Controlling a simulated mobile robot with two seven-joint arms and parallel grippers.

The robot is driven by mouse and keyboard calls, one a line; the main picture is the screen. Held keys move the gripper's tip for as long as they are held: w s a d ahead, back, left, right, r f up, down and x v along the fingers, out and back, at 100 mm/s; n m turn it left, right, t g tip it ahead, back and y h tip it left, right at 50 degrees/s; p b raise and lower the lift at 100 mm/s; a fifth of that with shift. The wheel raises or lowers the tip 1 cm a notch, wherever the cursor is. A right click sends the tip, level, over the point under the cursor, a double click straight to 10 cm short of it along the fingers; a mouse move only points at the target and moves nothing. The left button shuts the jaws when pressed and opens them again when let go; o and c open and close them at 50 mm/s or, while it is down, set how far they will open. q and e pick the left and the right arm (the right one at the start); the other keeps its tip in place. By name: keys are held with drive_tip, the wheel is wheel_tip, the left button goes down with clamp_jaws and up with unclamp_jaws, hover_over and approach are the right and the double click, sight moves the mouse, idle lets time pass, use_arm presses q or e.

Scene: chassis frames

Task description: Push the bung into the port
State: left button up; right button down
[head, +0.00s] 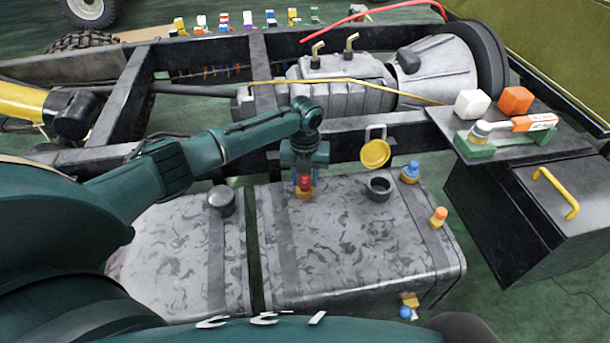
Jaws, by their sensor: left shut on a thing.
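My left gripper (304,170) points down over the near silver tank, with its fingers shut on a red bung (305,183). The red bung is at a brass port (304,194) on the tank top. The fingers partly hide it, and I cannot tell how deep it sits. Other brass fittings hold a blue bung (411,168) and an orange bung (439,213) on the tank's right side. Another blue piece (405,312) shows by a brass fitting low on the tank's front. My right gripper is not in view.
The mottled tank (340,240) has an open black filler neck (379,188) and a raised yellow cap (375,153) right of the gripper. A black box (540,210) at right has a shelf holding white and orange blocks. A black chassis rail runs behind.

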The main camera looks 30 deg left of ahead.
use_arm(q)
drive_tip(key=shift+f, duration=0.45)
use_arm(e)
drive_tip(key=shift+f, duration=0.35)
use_arm(q)
drive_tip(key=o, duration=1)
drive_tip(key=shift+o, duration=0.2)
drive_tip(key=shift+r, duration=0.1)
drive_tip(key=shift+r, duration=0.35)
wheel_tip(320, 180, up, 12)
drive_tip(key=p, duration=0.1)
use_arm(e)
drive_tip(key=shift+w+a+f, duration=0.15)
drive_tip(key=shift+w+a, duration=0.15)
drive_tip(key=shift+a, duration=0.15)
use_arm(q)
drive_tip(key=shift+r, duration=0.1)
